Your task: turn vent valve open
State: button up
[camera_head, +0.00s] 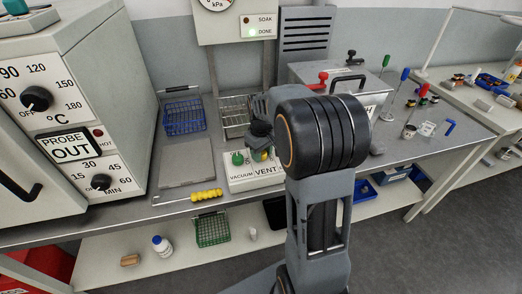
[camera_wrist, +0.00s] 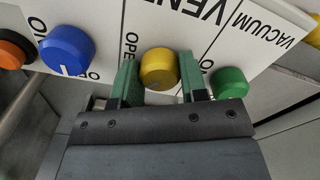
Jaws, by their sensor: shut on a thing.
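The vent valve is a round yellow knob (camera_wrist: 159,68) in the middle column of a white panel (camera_wrist: 110,30) in the wrist view, below the upside-down VENT label. Part of the word OPEN shows beside it. My gripper (camera_wrist: 158,80) has its two green fingers on either side of this knob and is shut on it. In the head view the yellow knob (camera_head: 258,156) shows only in part under my gripper, on the white valve box (camera_head: 238,186) marked VACUUM and VENT. The knob's pointer mark cannot be made out.
A green knob (camera_wrist: 229,83) stands close to the right finger and a blue knob (camera_wrist: 67,50) left of the left finger. An orange knob (camera_wrist: 12,48) is farther left. On the bench are a grey plate (camera_head: 188,168), a yellow-handled tool (camera_head: 190,197) and a blue basket (camera_head: 184,118).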

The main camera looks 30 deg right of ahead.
jog(key=m+p, duration=0.1)
jog(key=m, duration=0.4)
jog(key=shift+r+m, duration=0.1)
jog(key=shift+m, duration=0.2)
jog(key=shift+m+p, duration=0.45)
jog(key=shift+m, duration=1.65)
jog(key=o, duration=0.9)
notch_tip(320, 180, up, 14)
jog(key=shift+f+p, duration=0.15)
jog(key=shift+p, duration=0.35)
